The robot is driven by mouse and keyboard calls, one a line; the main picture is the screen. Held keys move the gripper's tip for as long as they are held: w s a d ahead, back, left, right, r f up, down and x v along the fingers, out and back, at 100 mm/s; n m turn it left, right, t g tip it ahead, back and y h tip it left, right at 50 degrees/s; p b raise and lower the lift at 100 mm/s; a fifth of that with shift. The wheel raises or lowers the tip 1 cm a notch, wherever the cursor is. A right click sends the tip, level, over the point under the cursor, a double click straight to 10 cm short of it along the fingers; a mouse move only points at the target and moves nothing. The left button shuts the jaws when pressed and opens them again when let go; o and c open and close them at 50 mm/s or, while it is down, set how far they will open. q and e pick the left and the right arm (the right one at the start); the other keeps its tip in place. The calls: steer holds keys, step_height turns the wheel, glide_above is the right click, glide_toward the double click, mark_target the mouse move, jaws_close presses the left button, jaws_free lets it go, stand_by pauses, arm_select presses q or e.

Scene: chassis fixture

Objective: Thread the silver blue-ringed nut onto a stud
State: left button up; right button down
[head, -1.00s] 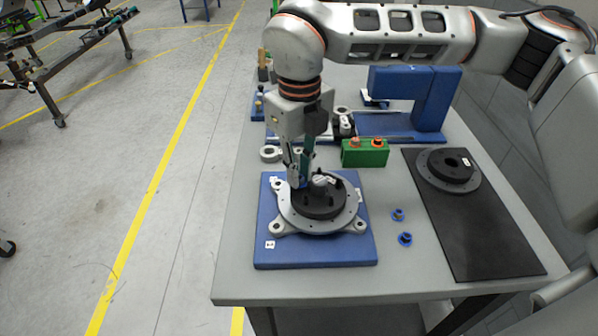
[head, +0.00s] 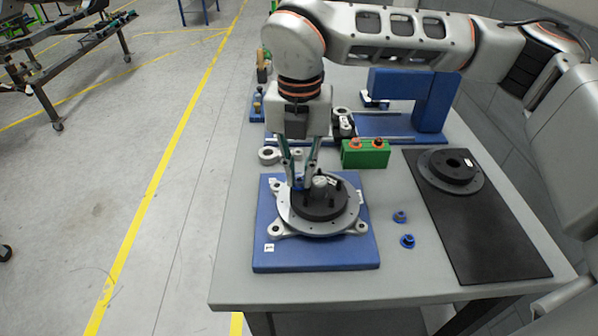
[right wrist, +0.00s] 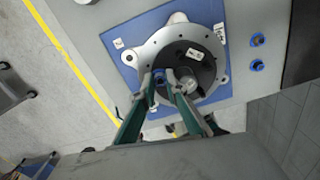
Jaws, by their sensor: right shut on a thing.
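My right gripper (head: 302,184) points down over the left rear part of a dark round hub (head: 322,208) with upright studs. It is shut on a small blue-ringed nut (right wrist: 158,75), mostly hidden between the fingertips. The nut is at the hub's stud circle; I cannot tell whether it is around a stud. The hub sits on a silver flange (head: 290,218) with lugs, on a blue base plate (head: 320,257). Two other blue-ringed nuts, one farther (head: 399,217) and one nearer (head: 407,241), lie on the table to the right. My left gripper is not in view.
A black mat (head: 500,246) at the right carries a dark disc (head: 452,169). A green block (head: 365,154) with orange-topped parts stands behind the base plate. A blue bracket stand (head: 428,98) is at the back. The table's front strip is clear.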

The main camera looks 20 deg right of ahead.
steer(key=m, duration=0.2)
steer(key=f+m, duration=0.1)
steer(key=m, duration=0.2)
steer(key=shift+s+m, duration=0.2)
steer(key=shift+m, duration=0.1)
steer(key=c, duration=2)
jaws_free()
steer(key=shift+o, duration=0.2)
steer(key=shift+w+a, duration=0.1)
steer(key=shift+r, duration=0.1)
